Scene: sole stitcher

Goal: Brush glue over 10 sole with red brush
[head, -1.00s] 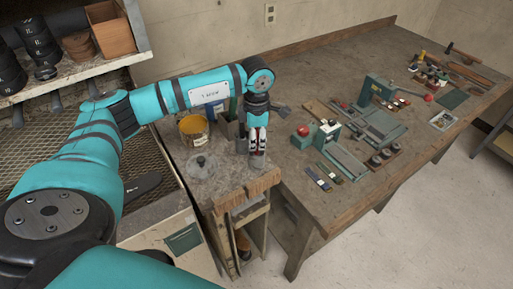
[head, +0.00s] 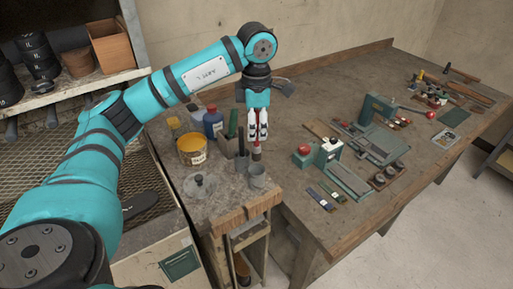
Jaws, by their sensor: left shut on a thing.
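My left gripper (head: 258,138) points down over the small side bench and is shut on the red brush (head: 257,146). Only a short red part and the dark bristle end show below the fingers. The brush hangs above and behind a grey metal cup (head: 257,176). The yellow glue can (head: 192,152) stands to the left on the same bench, with its top open. A dark sole (head: 141,205) lies on the wire mesh at the lower left; any number on it is too small to read. My right gripper is out of view.
A holder (head: 229,148) with a green-handled tool, a blue bottle (head: 213,124) and a lid (head: 199,185) stand around the can. The large workbench (head: 300,226) at right carries tools and a green-based device. Shelves (head: 75,89) are at upper left.

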